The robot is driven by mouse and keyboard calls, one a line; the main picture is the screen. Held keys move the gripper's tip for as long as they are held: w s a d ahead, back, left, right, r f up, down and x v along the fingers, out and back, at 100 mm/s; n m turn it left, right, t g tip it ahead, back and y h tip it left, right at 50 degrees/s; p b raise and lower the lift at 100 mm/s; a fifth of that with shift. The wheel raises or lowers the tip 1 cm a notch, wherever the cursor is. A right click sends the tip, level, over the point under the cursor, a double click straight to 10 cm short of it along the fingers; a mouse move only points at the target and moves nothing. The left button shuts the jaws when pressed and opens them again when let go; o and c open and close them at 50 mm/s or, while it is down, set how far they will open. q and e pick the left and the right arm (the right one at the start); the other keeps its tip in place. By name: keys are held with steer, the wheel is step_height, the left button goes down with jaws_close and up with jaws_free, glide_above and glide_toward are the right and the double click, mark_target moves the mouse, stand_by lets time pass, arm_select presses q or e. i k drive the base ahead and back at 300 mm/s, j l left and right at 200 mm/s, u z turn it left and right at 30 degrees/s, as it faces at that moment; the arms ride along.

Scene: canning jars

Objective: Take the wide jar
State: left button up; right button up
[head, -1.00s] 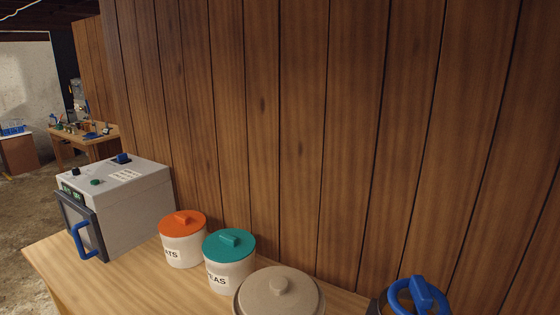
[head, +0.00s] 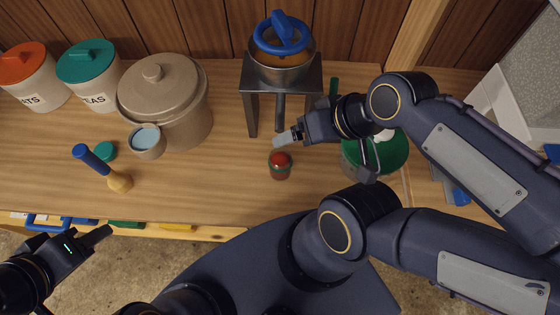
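No label marks a wide jar, so I cannot tell for sure which vessel it is. A small jar (head: 280,166) with a red top stands on the wooden counter, just beyond the left fingertip of my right gripper. A low beige pot (head: 148,142) with a pale blue inside stands beside a large lidded beige crock (head: 180,108). My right gripper (head: 328,152) is open, fingers spread, above the counter between the small jar and a green bowl (head: 397,160), which it partly hides. My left gripper (head: 70,238) is open and empty at the counter's front edge, lower left.
White canisters with orange (head: 38,88) and teal (head: 95,85) lids stand at back left. A metal stand (head: 252,92) holds a pan with a blue ring handle (head: 283,38). A blue-handled tool (head: 100,165) lies front left. The counter's front middle is clear.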

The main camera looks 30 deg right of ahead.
mark_target(280, 159)
steer(key=k+l, duration=0.2)
steer(key=k, duration=0.3)
steer(key=k+l+u, duration=0.1)
steer(key=k+l, duration=0.15)
steer(key=k, duration=0.25)
steer(key=i, duration=0.5)
